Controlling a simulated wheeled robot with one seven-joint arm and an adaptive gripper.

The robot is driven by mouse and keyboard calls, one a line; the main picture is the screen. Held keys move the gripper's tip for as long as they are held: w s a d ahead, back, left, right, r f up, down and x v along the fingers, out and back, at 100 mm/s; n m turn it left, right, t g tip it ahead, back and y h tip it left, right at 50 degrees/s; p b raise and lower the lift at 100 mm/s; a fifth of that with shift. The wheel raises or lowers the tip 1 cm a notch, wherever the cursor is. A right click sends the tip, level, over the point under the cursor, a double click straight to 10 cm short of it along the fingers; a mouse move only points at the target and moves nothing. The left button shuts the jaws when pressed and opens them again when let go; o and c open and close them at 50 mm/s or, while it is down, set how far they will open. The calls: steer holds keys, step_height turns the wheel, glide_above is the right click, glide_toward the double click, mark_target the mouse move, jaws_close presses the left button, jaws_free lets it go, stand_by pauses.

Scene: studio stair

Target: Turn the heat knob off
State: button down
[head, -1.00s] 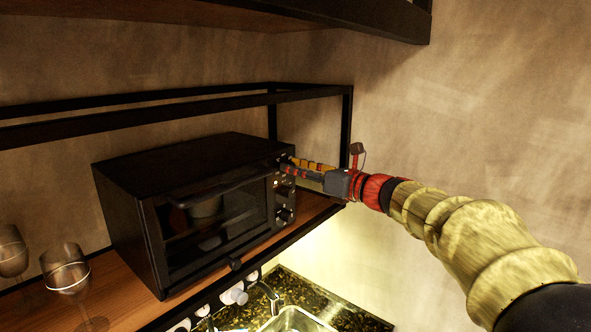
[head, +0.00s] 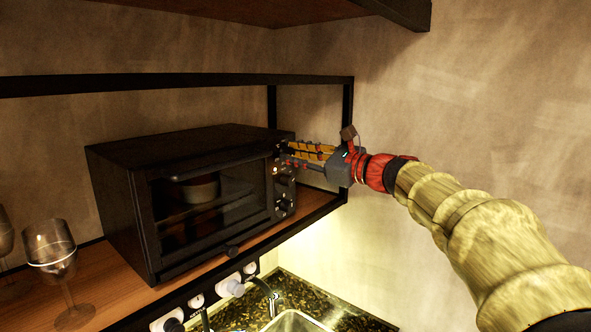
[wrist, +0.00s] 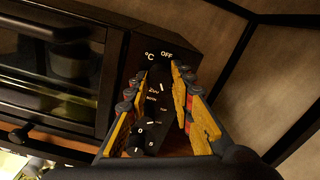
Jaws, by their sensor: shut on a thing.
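The black toaster oven (head: 190,200) stands on a wooden shelf, with its control panel on the right end of its front. In the wrist view, the heat knob (wrist: 160,77) is a dark knob under the printed "°C" and "OFF" marks. My gripper (wrist: 160,72) has its yellow-padded fingers on either side of this top knob and is shut on it. In the head view my gripper (head: 285,152) reaches the upper panel from the right, and its fingers hide the knob there. The knob's exact pointer angle is hard to read.
Lower knobs (head: 281,204) sit below on the same panel. Wine glasses (head: 52,250) stand left of the oven on the shelf (head: 100,262). A black rack frame (head: 347,130) passes close to my gripper. A sink (head: 297,322) lies below.

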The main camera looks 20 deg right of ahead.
steer(key=shift+f+n+b, duration=0.15)
steer(key=shift+n+b, duration=5.75)
steer(key=shift+n, duration=1.45)
steer(key=shift+f+n+b, duration=0.1)
steer(key=shift+n+b, duration=5.8)
steer(key=shift+n, duration=1.45)
steer(key=shift+w+n, duration=0.1)
steer(key=shift+n, duration=0.2)
steer(key=c, duration=1.5)
jaws_free()
steer(key=shift+r, duration=0.15)
steer(key=shift+c, duration=0.2)
